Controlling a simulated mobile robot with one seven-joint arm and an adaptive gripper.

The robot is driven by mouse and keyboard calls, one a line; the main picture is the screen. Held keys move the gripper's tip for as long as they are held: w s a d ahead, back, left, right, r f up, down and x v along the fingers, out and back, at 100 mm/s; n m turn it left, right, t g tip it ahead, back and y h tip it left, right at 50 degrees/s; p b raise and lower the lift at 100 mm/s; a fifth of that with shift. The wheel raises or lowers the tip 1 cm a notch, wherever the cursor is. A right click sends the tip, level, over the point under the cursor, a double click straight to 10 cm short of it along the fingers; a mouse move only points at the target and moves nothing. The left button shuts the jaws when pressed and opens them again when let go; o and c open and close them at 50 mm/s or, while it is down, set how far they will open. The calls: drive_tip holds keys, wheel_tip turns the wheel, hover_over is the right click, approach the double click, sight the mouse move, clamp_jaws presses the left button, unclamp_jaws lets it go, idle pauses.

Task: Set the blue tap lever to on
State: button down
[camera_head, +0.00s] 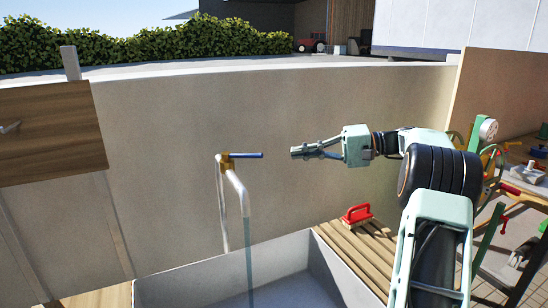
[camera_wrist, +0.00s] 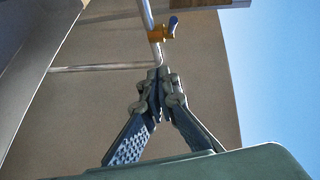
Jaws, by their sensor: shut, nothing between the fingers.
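The tap has a brass valve body (camera_head: 227,162) on a pale metal pipe in front of the wall. Its blue lever (camera_head: 249,155) points right, about level, toward my gripper (camera_head: 294,152). My gripper is shut and empty, to the right of the lever's tip with a gap between them. In the wrist view the blue lever (camera_wrist: 173,23) and brass valve (camera_wrist: 160,34) show beyond my closed fingertips (camera_wrist: 160,72). A pale vertical strip runs down from the spout (camera_head: 243,200) toward the basin; I cannot tell whether it is water.
A grey-white basin (camera_head: 180,287) stands below the tap. A slatted wooden bench (camera_head: 350,245) with a red-handled tool (camera_head: 356,214) is right of it. A wooden panel (camera_head: 50,135) stands at the left. A cluttered workbench (camera_head: 525,180) is at the far right. The space between gripper and lever is clear.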

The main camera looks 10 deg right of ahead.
sight(243, 156)
drive_tip(key=a+r+t+y+p, duration=0.1)
drive_tip(key=a, duration=0.8)
drive_tip(key=shift+w+a, duration=0.15)
drive_tip(key=shift+a, duration=0.2)
idle(0.4)
